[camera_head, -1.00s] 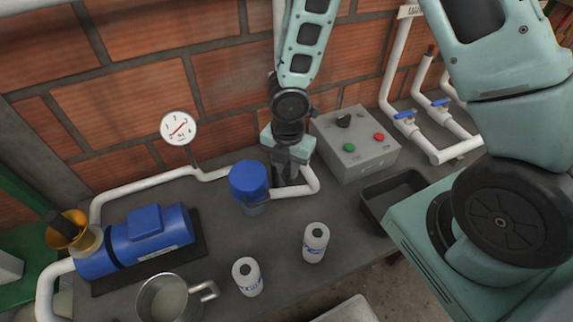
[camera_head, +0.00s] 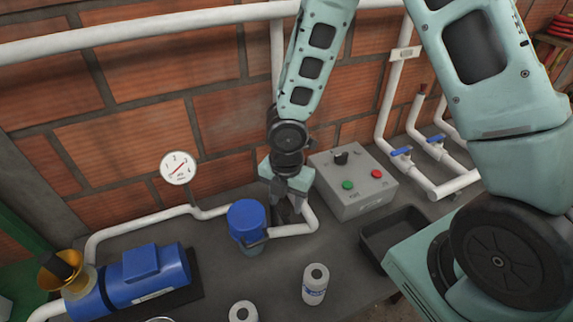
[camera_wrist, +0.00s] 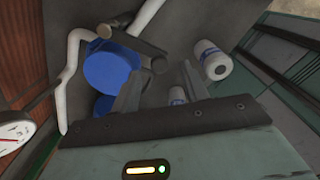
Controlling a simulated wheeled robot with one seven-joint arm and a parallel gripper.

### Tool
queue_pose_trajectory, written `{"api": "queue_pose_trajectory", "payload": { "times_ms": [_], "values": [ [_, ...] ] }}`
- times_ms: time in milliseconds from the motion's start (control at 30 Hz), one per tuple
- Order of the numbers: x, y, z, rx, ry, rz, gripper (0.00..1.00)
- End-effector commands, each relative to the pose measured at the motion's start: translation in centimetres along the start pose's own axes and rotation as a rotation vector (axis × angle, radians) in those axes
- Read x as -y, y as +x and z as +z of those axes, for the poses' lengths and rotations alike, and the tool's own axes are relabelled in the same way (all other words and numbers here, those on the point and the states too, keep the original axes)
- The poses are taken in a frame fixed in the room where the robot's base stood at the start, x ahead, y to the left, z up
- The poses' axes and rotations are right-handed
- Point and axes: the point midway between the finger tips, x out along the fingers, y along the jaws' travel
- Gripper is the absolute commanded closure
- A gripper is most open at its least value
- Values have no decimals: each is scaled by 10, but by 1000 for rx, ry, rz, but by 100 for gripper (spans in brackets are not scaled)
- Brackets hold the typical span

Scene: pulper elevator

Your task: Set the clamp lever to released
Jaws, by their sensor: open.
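A filter housing with a blue cap (camera_head: 246,216) stands on the bench, joined to a white pipe. A dark bar at its side, seemingly the clamp lever (camera_head: 257,244), is partly visible; its setting cannot be told. In the wrist view the blue cap (camera_wrist: 112,68) is at upper left, and the dark lever (camera_wrist: 138,40) sticks out beside it, its round end near the gap between my fingers. My gripper (camera_head: 286,212) points down just right of the housing. In the wrist view my gripper (camera_wrist: 163,72) is open, with nothing held.
A grey control box (camera_head: 353,183) with a black knob and green and red buttons stands behind right. A black tray (camera_head: 393,240), a white bottle (camera_head: 315,284) and a blue pump (camera_head: 135,276) are on the bench. A gauge (camera_head: 179,168) and white pipes are near the brick wall.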

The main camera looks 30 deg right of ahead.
Motion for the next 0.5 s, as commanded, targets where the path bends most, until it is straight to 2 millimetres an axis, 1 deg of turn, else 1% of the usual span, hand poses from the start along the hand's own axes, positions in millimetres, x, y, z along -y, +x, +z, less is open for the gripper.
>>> {"api": "queue_pose_trajectory", "payload": {
  "times_ms": [33,100,400,500],
  "values": [
    [-1,-15,2,2,5,5,55],
    [-1,-32,2,2,5,6,55],
    [0,-101,2,4,4,5,55],
    [0,-120,2,3,4,4,55]
  ]
}}
